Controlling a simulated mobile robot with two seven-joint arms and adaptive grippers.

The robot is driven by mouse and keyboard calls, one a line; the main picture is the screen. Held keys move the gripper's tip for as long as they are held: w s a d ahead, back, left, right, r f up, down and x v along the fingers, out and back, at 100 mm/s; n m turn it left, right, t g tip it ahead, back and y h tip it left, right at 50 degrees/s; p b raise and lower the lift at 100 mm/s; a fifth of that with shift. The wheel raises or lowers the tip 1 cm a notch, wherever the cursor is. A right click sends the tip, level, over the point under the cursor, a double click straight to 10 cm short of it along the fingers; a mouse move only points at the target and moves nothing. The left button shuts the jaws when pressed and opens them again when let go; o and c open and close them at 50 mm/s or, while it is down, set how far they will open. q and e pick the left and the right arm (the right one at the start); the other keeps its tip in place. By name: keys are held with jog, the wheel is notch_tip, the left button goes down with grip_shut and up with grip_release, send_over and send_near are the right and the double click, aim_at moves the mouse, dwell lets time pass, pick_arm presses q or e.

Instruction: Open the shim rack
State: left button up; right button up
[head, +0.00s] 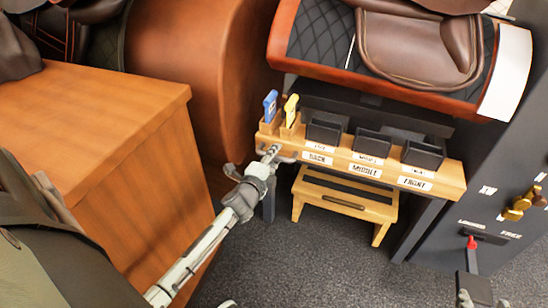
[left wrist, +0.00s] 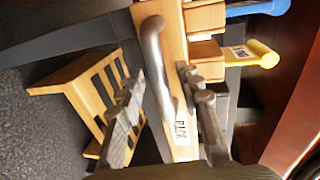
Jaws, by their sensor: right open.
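The shim rack is a wooden bench front (head: 345,166) with labels BACK, MIDDLE and FRONT under black bins (head: 372,142). A grey metal bar handle (head: 283,158) is at its left end; in the left wrist view the curved handle (left wrist: 155,62) runs along the wooden face beside the BACK label. My left gripper (head: 267,160) is at this handle. In the left wrist view its fingers (left wrist: 163,108) are spread apart, with the handle's lower part between them and no clear grip. My right gripper (head: 481,292) is partly visible at the bottom right, open, away from the rack.
Blue (head: 270,106) and yellow (head: 291,110) handled tools stand at the rack's left end. A small wooden step stool (head: 345,203) sits below. A red-tipped lever (head: 471,243) is on the dark panel at right. A wooden block (head: 95,120) stands left.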

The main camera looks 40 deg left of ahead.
pick_arm(q)
grip_shut()
